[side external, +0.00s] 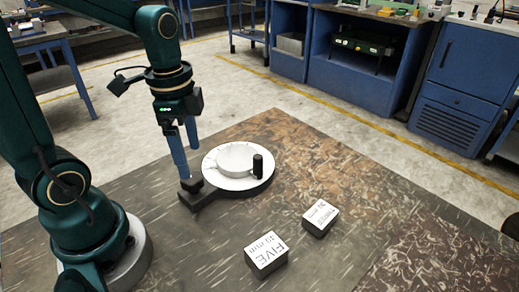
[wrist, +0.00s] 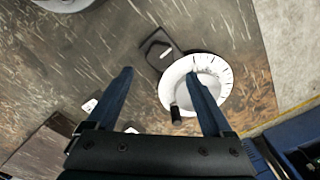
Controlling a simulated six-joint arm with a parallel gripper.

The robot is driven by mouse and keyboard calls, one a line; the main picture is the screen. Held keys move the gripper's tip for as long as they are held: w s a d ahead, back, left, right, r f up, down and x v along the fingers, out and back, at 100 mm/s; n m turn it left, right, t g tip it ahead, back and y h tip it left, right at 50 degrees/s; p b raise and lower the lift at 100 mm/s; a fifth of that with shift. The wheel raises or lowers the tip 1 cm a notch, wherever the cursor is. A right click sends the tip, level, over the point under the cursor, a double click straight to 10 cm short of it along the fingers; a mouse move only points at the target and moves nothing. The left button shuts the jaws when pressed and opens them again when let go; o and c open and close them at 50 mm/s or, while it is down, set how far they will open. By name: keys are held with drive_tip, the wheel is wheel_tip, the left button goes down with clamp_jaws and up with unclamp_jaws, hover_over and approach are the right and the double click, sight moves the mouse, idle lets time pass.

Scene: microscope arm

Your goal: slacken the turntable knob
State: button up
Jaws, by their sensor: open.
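The turntable (side external: 238,183) stands on the table with a white graduated disc and a white bowl-like ring on top; it also shows in the wrist view (wrist: 168,97). A small dark knob (side external: 190,184) sits on the arm of its base; it looks faceted in the wrist view (wrist: 158,50). A black upright handle (side external: 258,165) stands at the disc's rim. My gripper (side external: 189,162) is open, pointing down above the knob. In the wrist view the knob shows between and beyond the blue fingertips (wrist: 160,73), and the right finger covers part of the disc.
The table (side external: 400,225) is bare to the right. Blue cabinets (side external: 360,60) stand beyond across the floor.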

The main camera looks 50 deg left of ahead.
sight(193, 184)
drive_tip(key=shift+s+a+f, duration=0.15)
drive_tip(key=shift+a+f, duration=0.2)
drive_tip(key=shift+f, duration=2.65)
clamp_jaws()
